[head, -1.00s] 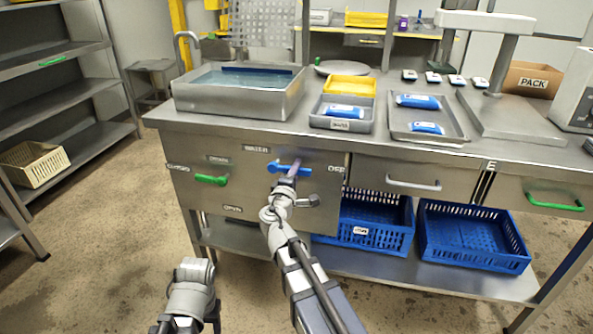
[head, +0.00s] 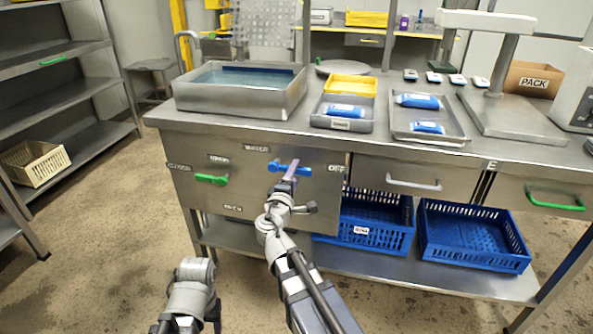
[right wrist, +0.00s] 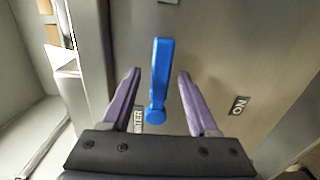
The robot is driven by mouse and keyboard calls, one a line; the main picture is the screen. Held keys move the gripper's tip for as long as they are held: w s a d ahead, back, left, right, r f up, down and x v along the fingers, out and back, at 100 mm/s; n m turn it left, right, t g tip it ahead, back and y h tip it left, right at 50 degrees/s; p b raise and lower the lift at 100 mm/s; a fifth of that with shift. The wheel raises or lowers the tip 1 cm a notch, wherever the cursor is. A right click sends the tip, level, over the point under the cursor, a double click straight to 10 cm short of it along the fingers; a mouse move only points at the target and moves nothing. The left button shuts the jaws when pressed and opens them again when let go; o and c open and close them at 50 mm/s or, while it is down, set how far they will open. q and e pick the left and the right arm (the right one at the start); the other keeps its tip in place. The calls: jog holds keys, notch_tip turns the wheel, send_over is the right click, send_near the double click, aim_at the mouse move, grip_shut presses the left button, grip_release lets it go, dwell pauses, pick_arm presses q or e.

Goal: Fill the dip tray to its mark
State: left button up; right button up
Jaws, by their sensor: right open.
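The dip tray (head: 290,100) is a steel basin on the left end of the bench, with bluish water (head: 240,80) in it. A dark blue strip lies along its back; I cannot make out the fill mark. The blue water handle (head: 301,171) on the front panel lies roughly level in the head view. My right gripper (head: 289,176) is in front of it. In the right wrist view its purple fingers (right wrist: 154,105) are open, one on each side of the blue handle (right wrist: 160,70), with gaps visible.
A green drain handle (head: 211,179) sits left of the water handle, near CLOSED. Trays (head: 352,121) with blue packs stand to the right on the bench. Blue crates (head: 470,238) sit on the shelf below.

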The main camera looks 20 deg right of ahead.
jog(key=v, duration=0.4)
jog(key=shift+s+a, duration=0.25)
jog(key=shift+s, duration=0.1)
jog(key=s+a+f+m+g+y, duration=0.2)
jog(key=s+f+m+g, duration=0.15)
jog(key=f, duration=0.35)
jog(key=s+a+f+m+g+y, duration=0.1)
jog(key=s+a+f+m+g, duration=0.15)
jog(key=s+f+g, duration=0.4)
jog(key=s+a+f+m+g+y, duration=0.2)
jog(key=s+a+f+g+y, duration=0.3)
jog(key=s+a+f, duration=0.45)
notch_tip(320, 180, up, 37)
jog(key=s+a+p, duration=0.2)
jog(key=p, duration=3.3)
jog(key=shift+a+f+y, duration=0.2)
jog(key=shift+a+y, duration=0.2)
